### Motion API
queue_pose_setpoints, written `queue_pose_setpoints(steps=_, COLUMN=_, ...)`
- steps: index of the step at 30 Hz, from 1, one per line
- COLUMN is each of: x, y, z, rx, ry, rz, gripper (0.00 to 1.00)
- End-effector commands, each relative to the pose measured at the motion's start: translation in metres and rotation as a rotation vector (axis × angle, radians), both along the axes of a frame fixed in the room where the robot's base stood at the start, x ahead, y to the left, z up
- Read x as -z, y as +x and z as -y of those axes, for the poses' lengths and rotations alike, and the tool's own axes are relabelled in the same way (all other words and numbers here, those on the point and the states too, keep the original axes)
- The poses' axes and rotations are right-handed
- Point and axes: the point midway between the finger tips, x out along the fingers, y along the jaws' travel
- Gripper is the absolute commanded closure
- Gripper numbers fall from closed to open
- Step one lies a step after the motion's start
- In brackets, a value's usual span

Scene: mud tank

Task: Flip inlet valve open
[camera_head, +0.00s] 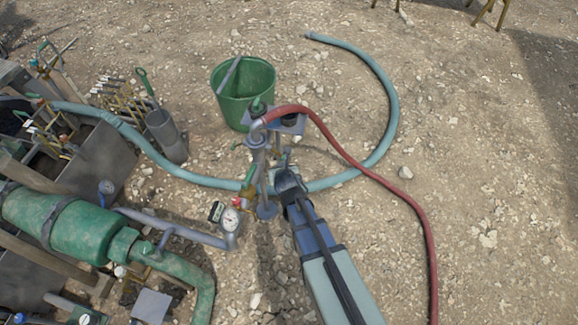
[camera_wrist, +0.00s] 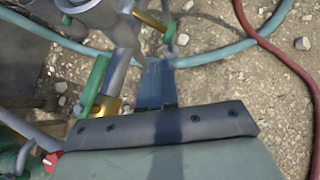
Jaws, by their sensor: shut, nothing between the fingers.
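A grey pipe stand (camera_head: 258,150) carries the valves close to my gripper. In the wrist view a green lever (camera_wrist: 94,84) on a brass valve body (camera_wrist: 108,106) stands left of my gripper (camera_wrist: 157,66). It points up along the grey pipe. A second, smaller green lever (camera_wrist: 170,33) sits by a brass fitting (camera_wrist: 150,20), just beyond the fingertips. Which one is the inlet valve I cannot tell. My fingers are shut and empty, between the two levers; contact is not clear. In the head view my gripper (camera_head: 283,162) is just right of the stand, its tips partly hidden.
A red hose (camera_head: 352,162) and a blue-green hose (camera_head: 391,110) run around the stand. A green bucket (camera_head: 226,103) stands behind it. A pressure gauge (camera_head: 231,219) and green tank (camera_head: 62,222) are at left. Open gravel lies to the right.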

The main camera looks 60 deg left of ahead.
Motion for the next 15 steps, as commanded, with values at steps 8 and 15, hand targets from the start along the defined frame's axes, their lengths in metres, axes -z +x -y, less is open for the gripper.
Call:
queue_pose_setpoints(steps=8, x=-0.023, y=0.016, z=0.020, rx=0.001, ry=0.000, rz=-0.001, gripper=1.00)
queue_pose_setpoints(steps=15, x=-0.027, y=0.020, z=0.023, rx=0.001, ry=-0.001, rz=-0.001, gripper=1.00)
